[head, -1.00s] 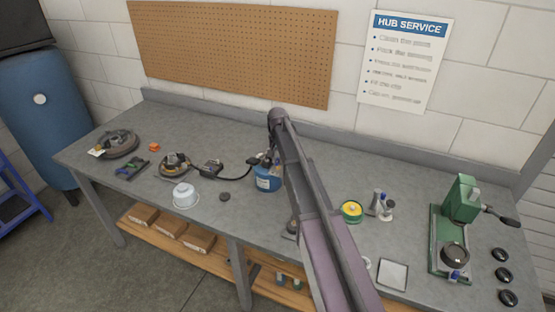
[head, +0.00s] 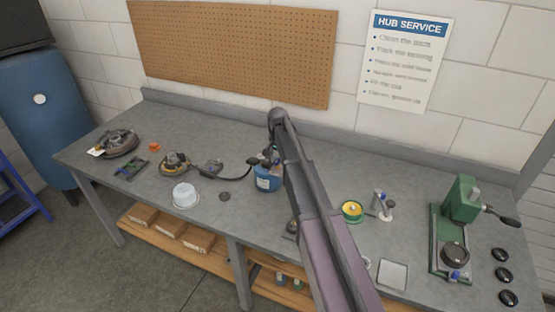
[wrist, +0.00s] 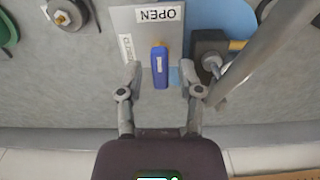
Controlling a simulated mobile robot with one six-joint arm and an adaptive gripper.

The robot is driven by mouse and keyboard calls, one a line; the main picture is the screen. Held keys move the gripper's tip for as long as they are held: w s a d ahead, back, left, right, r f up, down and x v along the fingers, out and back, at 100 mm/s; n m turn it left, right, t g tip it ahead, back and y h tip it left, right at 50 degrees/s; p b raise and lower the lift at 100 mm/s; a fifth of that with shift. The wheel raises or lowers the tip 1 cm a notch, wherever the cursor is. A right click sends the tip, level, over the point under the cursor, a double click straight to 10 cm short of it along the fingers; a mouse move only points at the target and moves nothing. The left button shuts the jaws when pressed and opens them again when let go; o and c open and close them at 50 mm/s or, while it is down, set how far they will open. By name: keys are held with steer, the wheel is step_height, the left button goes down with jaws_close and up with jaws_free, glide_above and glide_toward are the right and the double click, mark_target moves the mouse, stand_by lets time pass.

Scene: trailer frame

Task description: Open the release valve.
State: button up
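In the wrist view a blue valve handle (wrist: 160,68) with an orange part at its upper end sits on a grey plate (wrist: 140,32). The plate carries an upside-down OPEN label (wrist: 158,14) at the top and a sideways label, seemingly CLOSED (wrist: 126,47), at the left. The handle runs up and down in the picture. My gripper (wrist: 160,72) is open, with one finger on each side of the handle and visible gaps to both. In the head view my arm hides the valve and most of the gripper.
A blue container (head: 266,182) stands on the grey bench (head: 230,225) beside my arm. A thick grey bar (wrist: 262,50) crosses the wrist view at the right, near a dark block (wrist: 208,48). A green press (head: 462,200) stands at the bench's right.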

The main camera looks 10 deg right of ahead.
mark_target(278, 160)
steer(key=shift+n, duration=0.4)
steer(key=n, duration=0.8)
steer(key=shift+n, duration=0.3)
steer(key=n, duration=0.3)
steer(key=shift+n, duration=0.4)
steer(key=n, duration=0.4)
steer(key=shift+r+n, duration=0.25)
steer(key=shift+n, duration=0.25)
step_height(278, 160, up, 14)
steer(key=f+p, duration=0.1)
steer(key=p, duration=1.3)
steer(key=s+f+m+b, duration=0.3)
steer(key=s, duration=0.7)
steer(key=s+f+m+b, duration=0.3)
steer(key=s+m+b, duration=0.1)
steer(key=s, duration=0.6)
steer(key=s+f+m+b, duration=0.3)
steer(key=s, duration=0.7)
steer(key=shift+s+d+f+m, duration=0.15)
steer(key=shift+d+f+m, duration=0.15)
steer(key=shift+f+m, duration=0.1)
